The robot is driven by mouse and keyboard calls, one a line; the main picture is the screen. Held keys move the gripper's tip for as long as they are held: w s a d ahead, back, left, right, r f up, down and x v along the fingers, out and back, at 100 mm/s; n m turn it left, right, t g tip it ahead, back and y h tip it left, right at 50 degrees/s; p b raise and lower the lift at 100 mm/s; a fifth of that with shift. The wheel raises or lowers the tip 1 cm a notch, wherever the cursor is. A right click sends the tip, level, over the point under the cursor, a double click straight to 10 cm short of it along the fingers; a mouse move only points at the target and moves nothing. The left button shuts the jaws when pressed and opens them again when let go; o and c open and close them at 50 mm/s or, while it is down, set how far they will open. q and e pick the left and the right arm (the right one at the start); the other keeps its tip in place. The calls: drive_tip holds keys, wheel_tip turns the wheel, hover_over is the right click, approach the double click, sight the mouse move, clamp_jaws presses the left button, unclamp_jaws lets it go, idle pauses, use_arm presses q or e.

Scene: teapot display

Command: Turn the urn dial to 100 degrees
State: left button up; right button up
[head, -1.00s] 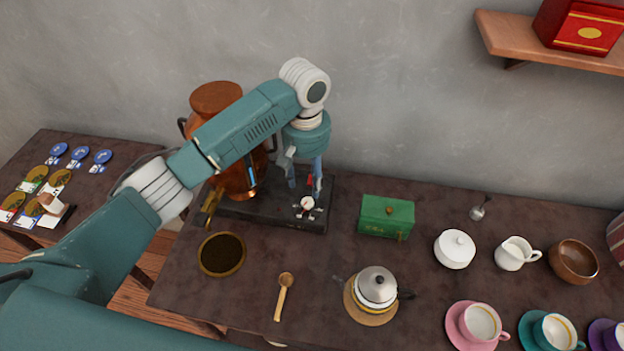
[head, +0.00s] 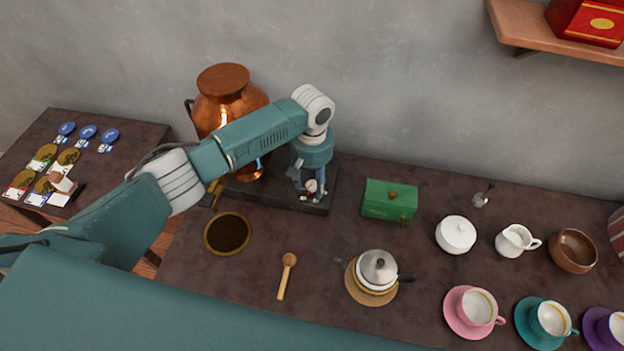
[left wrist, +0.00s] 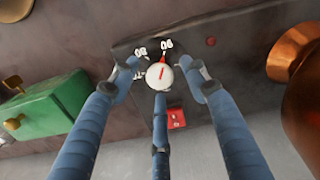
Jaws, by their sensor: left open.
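The copper urn (head: 232,105) stands at the back left of the table, partly behind my left arm. Its dial is a small white round knob (head: 311,186) on the dark base plate (head: 285,196). In the left wrist view the dial (left wrist: 160,76) has a red pointer aimed at the label that seems to read 90; other labels are partly covered by a finger. My left gripper (head: 308,184) is open, pointing down over the dial. In the left wrist view its blue fingers (left wrist: 163,78) stand around the knob; contact cannot be told. My right gripper is out of view.
A green box (head: 389,201) stands right of the base plate. A round dark-filled dish (head: 227,234), a wooden scoop (head: 287,275) and a teapot (head: 377,272) lie in front. A red switch (left wrist: 177,118) is close to the dial.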

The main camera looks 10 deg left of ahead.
use_arm(q)
clamp_jaws()
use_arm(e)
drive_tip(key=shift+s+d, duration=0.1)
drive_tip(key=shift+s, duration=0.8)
use_arm(q)
drive_tip(key=shift+r, duration=0.1)
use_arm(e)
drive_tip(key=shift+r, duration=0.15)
use_arm(q)
drive_tip(key=shift+m+p, duration=0.7)
drive_tip(key=shift+m, duration=0.4)
drive_tip(key=m+p, duration=0.1)
drive_tip(key=m, duration=0.1)
drive_tip(key=shift+m, duration=0.3)
drive_tip(key=m+p, duration=0.1)
drive_tip(key=m, duration=0.2)
drive_tip(key=shift+w, duration=0.1)
drive_tip(key=shift+m, duration=2)
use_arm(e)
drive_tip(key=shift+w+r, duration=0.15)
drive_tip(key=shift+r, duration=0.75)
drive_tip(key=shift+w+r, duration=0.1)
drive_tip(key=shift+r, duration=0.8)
use_arm(q)
drive_tip(key=shift+p, duration=0.3)
